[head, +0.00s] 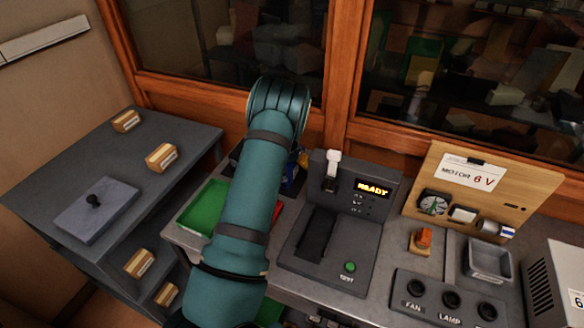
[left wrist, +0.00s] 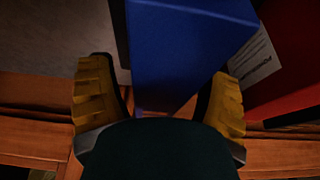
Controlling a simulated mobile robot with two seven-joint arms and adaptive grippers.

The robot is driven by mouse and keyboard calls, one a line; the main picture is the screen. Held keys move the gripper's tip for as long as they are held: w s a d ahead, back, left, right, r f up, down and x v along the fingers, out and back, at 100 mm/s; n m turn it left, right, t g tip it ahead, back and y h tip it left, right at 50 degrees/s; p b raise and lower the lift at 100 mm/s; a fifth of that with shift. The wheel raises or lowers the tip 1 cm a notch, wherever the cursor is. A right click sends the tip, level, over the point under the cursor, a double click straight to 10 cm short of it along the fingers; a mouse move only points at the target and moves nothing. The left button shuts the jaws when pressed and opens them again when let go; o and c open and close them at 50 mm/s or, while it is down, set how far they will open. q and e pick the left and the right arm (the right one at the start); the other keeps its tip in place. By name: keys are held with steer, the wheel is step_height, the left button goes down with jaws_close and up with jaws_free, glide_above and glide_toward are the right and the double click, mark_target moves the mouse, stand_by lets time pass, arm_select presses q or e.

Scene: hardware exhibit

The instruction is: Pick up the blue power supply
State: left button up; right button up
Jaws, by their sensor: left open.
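The blue power supply (left wrist: 185,50) fills the upper middle of the left wrist view as a plain blue box. My left gripper (left wrist: 162,80) is open, with one yellow finger on each side of the box's near end. I cannot tell whether either finger touches it. In the head view my left arm covers most of this spot. Only a dark blue sliver, probably the power supply (head: 292,178), shows right of the arm, with a small yellow bit of my left gripper (head: 303,158) beside it. My right gripper is in neither view.
A red box (left wrist: 290,60) with a white label stands close on the right in the wrist view. A green tray (head: 203,208) lies left of my arm. A grey test station (head: 330,235) reading READY stands to its right. A wooden-framed window (head: 340,80) is behind.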

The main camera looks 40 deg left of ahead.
arm_select(q)
steer(key=shift+f, duration=0.1)
stand_by(0.4)
jaws_close()
